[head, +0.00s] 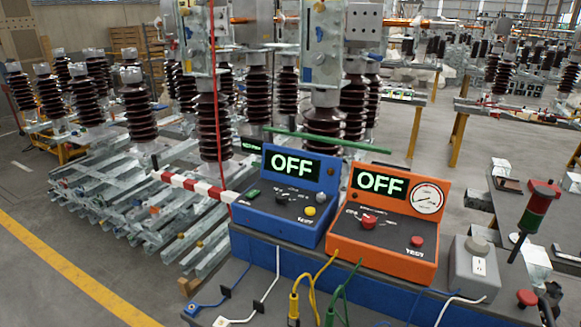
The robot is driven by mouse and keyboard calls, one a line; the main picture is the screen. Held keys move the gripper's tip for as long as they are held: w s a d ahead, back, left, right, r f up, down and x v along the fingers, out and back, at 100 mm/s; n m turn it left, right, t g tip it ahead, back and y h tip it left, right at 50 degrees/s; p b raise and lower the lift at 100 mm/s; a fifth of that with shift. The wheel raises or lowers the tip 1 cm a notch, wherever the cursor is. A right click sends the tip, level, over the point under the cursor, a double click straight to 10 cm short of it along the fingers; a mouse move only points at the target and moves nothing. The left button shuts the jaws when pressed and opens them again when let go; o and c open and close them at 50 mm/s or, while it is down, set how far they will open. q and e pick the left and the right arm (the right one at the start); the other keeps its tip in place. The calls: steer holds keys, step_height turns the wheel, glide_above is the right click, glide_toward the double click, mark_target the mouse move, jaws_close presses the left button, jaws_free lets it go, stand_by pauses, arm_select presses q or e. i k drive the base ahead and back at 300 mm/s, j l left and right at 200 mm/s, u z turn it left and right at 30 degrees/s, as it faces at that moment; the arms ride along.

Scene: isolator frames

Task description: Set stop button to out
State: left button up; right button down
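A red mushroom-shaped button (526,298) sits low on the right, on the dark bench surface near the signal tower. An orange test box (385,255) reads OFF and carries a red knob (369,221) and a smaller red button (417,241). No stop label is readable, so I cannot tell which red part is the stop button. I also cannot tell whether either button is pressed in or out. Neither of my grippers shows in the head view.
A blue box (285,215) reading OFF stands left of the orange one. Yellow and green cables (315,290) hang in front. A red-white bar (195,187) and insulators (138,110) lie beyond.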

mark_target(525, 297)
steer(key=z, duration=1.55)
steer(key=u, duration=1.1)
steer(key=l+z, duration=0.15)
steer(key=l, duration=0.2)
steer(key=i+l+z, duration=0.15)
steer(key=l, duration=0.2)
